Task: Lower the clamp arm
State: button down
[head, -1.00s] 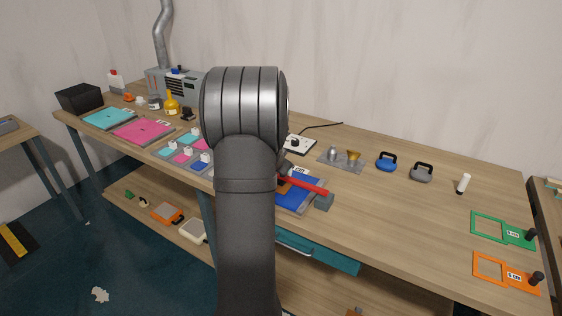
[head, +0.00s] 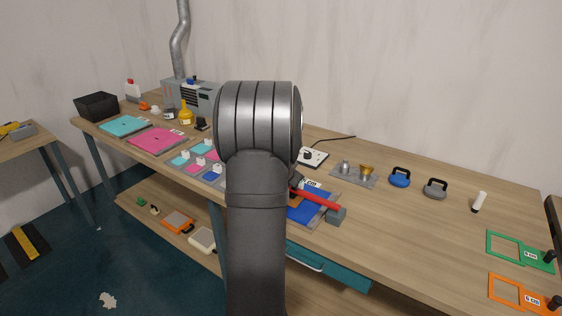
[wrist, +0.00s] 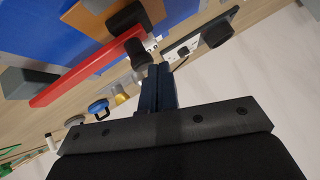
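A red bar (head: 318,199) with a grey block (head: 336,215) at its near end lies across a blue board (head: 305,212) at mid-bench; it looks like the clamp arm. In the wrist view the red bar (wrist: 85,72) crosses the upper left, by black cylindrical knobs (wrist: 137,52) and an orange piece (wrist: 85,20). I cannot tell whether the bar is raised or touching the board. My gripper (wrist: 158,72) has its dark blue fingers together, with nothing seen between them, apart from the bar in the picture. In the head view my arm hides the gripper.
Behind the board are a white device (head: 313,159) with a cable and a grey plate (head: 353,177) with metal pieces. Blue (head: 400,178) and grey (head: 435,190) handled weights stand to the right. A teal drawer (head: 328,268) sits below the bench edge.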

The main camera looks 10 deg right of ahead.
jog(key=s+a+r, duration=0.2)
jog(key=r, duration=0.3)
jog(key=s+a+r, duration=0.2)
jog(key=s+r, duration=0.1)
jog(key=r, duration=0.2)
jog(key=shift+a+r, duration=0.4)
jog(key=shift+w+d+f, duration=0.85)
jog(key=shift+f, duration=0.85)
jog(key=shift+w+d+f, duration=0.8)
jog(key=shift+w+f, duration=0.05)
jog(key=shift+f, duration=0.9)
jog(key=shift+w+d+f, duration=0.85)
jog(key=shift+f, duration=0.85)
